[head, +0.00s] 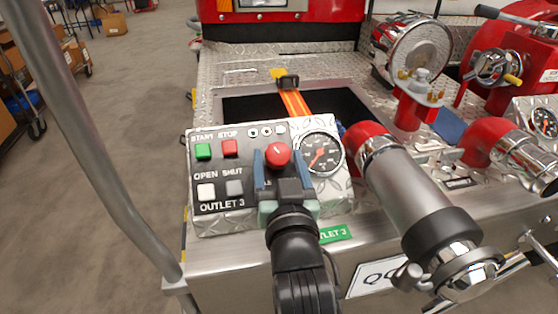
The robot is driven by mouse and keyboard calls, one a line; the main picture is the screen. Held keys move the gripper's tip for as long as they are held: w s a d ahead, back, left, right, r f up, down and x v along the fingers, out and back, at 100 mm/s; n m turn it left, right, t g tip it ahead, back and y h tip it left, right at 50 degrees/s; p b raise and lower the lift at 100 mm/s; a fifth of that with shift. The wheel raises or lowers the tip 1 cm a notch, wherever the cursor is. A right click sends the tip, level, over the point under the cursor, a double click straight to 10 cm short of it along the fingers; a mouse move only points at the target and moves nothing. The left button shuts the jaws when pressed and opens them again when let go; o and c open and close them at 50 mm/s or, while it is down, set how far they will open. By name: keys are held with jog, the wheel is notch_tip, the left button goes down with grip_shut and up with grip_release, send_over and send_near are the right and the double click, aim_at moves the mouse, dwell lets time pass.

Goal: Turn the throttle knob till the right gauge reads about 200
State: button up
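The red throttle knob (277,153) sits on the sloped black control panel (220,178), with a small pale mark on its face. My gripper (279,160) is over the panel, its two blue-grey fingers apart, one on each side of the knob. I cannot tell whether either finger touches it. Another gauge (543,121) is at the far right edge, also unreadable.
The panel has a green START button (203,151), a red STOP button (229,147), a white OPEN button (206,190) and a grey SHUT button (234,188). A large grey-and-red pipe (410,195) stands close on the right. A recess with an orange strap (294,103) lies behind.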

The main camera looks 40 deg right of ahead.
grip_shut()
jog(key=shift+w+a+m+g+h+b, duration=0.1)
jog(key=shift+m+g+h+b, duration=0.25)
jog(key=shift+m+h, duration=0.2)
jog(key=m+g+h+b, duration=0.1)
jog(key=m, duration=0.1)
jog(key=m+g+h+b, duration=0.1)
jog(key=m+g, duration=0.1)
jog(key=m+g+h+b, duration=0.1)
jog(key=m+g+b, duration=0.1)
jog(key=shift+w+a+f, duration=0.1)
jog(key=shift+w+a, duration=0.15)
jog(key=shift+w, duration=0.1)
jog(key=m+g, duration=0.1)
jog(key=m+g+b, duration=0.1)
jog(key=m, duration=0.1)
jog(key=m+g, duration=0.1)
jog(key=g, duration=0.1)
jog(key=shift+w+r+m+h+b, duration=0.15)
jog(key=shift+r+m+h+b, duration=0.1)
jog(key=shift+h+b, duration=0.1)
jog(key=shift+w+m+g, duration=0.1)
jog(key=shift+m+g, duration=1.5)
jog(key=shift+g, duration=0.05)
